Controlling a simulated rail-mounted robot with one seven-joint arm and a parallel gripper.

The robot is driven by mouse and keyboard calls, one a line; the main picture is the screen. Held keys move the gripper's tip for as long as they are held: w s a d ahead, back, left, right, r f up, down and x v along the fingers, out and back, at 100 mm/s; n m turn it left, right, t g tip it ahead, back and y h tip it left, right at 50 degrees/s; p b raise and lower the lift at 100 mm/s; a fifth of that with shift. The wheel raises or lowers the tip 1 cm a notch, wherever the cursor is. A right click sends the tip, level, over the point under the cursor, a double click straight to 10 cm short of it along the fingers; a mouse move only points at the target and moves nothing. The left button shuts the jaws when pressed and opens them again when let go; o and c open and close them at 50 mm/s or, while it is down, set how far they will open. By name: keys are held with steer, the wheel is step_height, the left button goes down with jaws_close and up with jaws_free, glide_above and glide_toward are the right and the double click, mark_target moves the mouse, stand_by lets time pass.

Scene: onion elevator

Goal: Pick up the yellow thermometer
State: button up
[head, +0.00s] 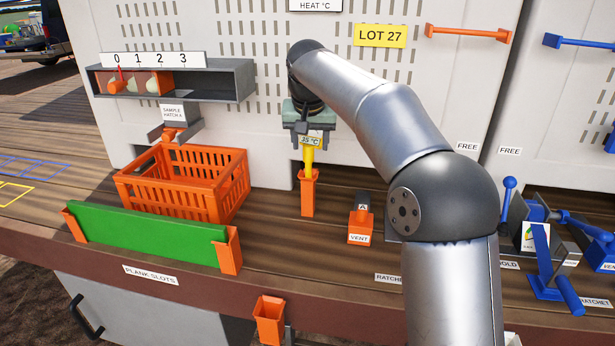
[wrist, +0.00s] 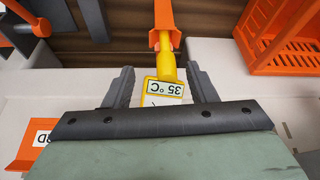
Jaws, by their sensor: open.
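The yellow thermometer (head: 309,152) stands upright with its lower end in a narrow orange holder (head: 308,192) on the bench. Its head bears a white display; in the wrist view the thermometer (wrist: 167,68) reads 35 °C. My gripper (head: 305,128) is at the thermometer's head from above. In the wrist view my gripper (wrist: 157,83) is open, with one dark finger on either side of the thermometer's head and gaps visible beside it. The lower tip of the thermometer is hidden inside the holder.
An orange crate (head: 172,186) stands to the left, behind a green plank (head: 150,236) in orange slots. An orange vent block (head: 360,222) stands right of the holder. Blue fixtures (head: 545,262) crowd the right. A shelf (head: 215,82) hangs at upper left.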

mark_target(308, 159)
steer(key=x, duration=0.2)
steer(key=p+x, duration=0.1)
steer(key=x, duration=0.2)
steer(key=p+x, duration=0.1)
steer(key=x, duration=0.2)
steer(key=shift+w+a, duration=0.4)
steer(key=shift+w, duration=0.05)
steer(key=shift+w+f, duration=0.2)
steer(key=shift+f, duration=0.35)
jaws_close()
